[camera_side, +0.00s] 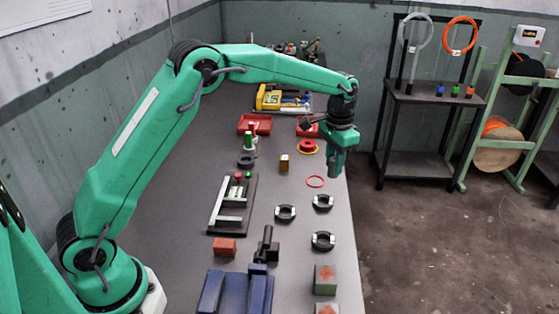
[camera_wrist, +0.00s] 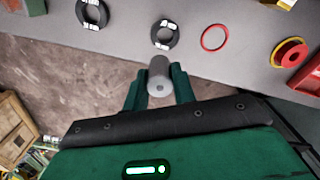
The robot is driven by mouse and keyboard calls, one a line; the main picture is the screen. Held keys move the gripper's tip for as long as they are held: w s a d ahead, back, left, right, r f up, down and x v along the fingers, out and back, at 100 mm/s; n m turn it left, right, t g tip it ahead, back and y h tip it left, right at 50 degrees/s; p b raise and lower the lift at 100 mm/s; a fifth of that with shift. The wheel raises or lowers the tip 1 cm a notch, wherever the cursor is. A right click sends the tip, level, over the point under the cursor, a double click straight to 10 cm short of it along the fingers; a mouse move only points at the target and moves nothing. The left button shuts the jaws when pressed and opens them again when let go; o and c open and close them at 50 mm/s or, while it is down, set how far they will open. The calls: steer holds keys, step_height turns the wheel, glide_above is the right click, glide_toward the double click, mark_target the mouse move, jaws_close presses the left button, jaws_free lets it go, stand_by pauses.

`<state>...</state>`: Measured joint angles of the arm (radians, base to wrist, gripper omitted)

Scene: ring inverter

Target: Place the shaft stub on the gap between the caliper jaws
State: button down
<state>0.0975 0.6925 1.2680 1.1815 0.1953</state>
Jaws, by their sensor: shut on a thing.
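The shaft stub, a short grey cylinder (camera_wrist: 159,72), is held between the two green fingers of my gripper (camera_wrist: 157,88) in the wrist view. In the side view my gripper (camera_side: 337,168) points down near the table's right edge, and the stub cannot be made out there. What looks like the caliper is a set of silver bars (camera_side: 230,218) on a dark board at the middle left of the table. A space shows between its bars. My gripper is well to the right of and behind it, and apart from it. The caliper is not in the wrist view.
Several black rings with white pads (camera_side: 323,241) lie on the table, with a red ring (camera_side: 315,181) behind them. A blue vise-like block (camera_side: 236,292) and rusty-topped green block (camera_side: 325,279) stand in front. A brass block (camera_side: 284,163) and red trays (camera_side: 254,124) are farther back.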

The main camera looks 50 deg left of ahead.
steer(key=shift+s+r, duration=0.25)
steer(key=shift+s, duration=0.2)
steer(key=s+a+r+n, duration=0.15)
steer(key=s+n, duration=0.35)
steer(key=s, duration=2.1)
steer(key=w+a+f, duration=0.1)
steer(key=a+f, duration=0.1)
steer(key=a, duration=0.2)
steer(key=w+a+f, duration=0.1)
steer(key=a+f, duration=0.2)
steer(key=a, duration=0.1)
steer(key=w+a+f, duration=0.1)
steer(key=a+f, duration=0.1)
steer(key=a, duration=0.1)
steer(key=shift+w+a+f, duration=0.25)
steer(key=shift+w+a, duration=0.1)
steer(key=shift+a, duration=0.05)
steer(key=shift+f, duration=2.05)
steer(key=shift+f, duration=0.15)
steer(key=c, duration=1.4)
jaws_free()
steer(key=shift+c, duration=0.2)
